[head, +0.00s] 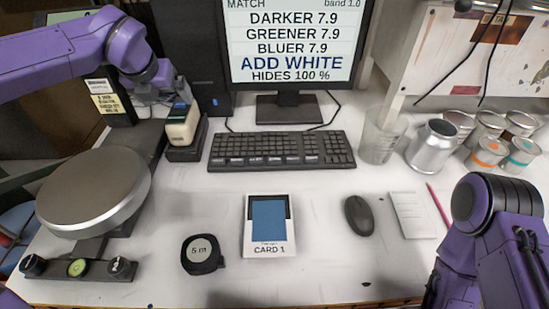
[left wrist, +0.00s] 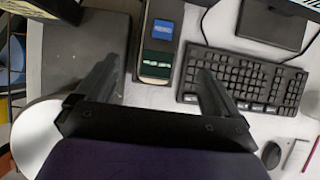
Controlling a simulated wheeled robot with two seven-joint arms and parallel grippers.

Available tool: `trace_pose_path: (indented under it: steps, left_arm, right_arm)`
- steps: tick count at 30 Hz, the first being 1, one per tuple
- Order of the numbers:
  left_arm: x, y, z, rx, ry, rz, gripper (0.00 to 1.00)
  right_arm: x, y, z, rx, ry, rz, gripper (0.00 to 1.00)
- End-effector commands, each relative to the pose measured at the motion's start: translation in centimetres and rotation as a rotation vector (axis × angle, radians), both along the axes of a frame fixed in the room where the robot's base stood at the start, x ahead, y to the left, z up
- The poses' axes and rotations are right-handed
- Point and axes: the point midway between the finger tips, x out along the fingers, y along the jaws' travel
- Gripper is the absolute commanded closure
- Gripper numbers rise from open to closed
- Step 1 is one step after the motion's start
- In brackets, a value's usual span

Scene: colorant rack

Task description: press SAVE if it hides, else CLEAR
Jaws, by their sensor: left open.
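The monitor (head: 290,42) in the head view reads MATCH, band 1.0, DARKER 7.9, GREENER 7.9, BLUER 7.9, ADD WHITE, HIDES 100 %. The black keyboard (head: 282,149) lies in front of it, with several pale labelled keys along its near row; I cannot read the labels. It also shows in the left wrist view (left wrist: 245,82). A cream handheld reader (head: 182,125) sits in a dark dock left of the keyboard. My left gripper (head: 170,97) is open and empty just over the reader, whose small screen shows between the fingers in the left wrist view (left wrist: 155,85). My right gripper is out of view.
A round silver plate (head: 95,188) stands left. A clear beaker (head: 380,142) and several cans stand right of the keyboard.

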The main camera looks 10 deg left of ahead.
Motion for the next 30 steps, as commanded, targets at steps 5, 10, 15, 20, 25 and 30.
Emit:
trace_pose_path:
  steps: [5,10,15,20,25,30]
  left_arm:
    - [0.00,0.00,0.00,0.000,0.000,0.000,0.63]
    - [0.00,0.00,0.00,0.000,0.000,0.000,1.00]
    - [0.00,0.00,0.00,0.000,0.000,0.000,1.00]
    - [0.00,0.00,0.00,0.000,0.000,0.000,1.00]
    - [0.00,0.00,0.00,0.000,0.000,0.000,1.00]
    - [0.00,0.00,0.00,0.000,0.000,0.000,1.00]
  right_arm:
    - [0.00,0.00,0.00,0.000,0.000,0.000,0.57]
    - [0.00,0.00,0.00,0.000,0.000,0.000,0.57]
    - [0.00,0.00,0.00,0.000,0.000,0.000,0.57]
    - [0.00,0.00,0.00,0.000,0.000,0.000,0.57]
    - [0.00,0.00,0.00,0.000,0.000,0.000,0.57]
    - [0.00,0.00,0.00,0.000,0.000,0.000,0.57]
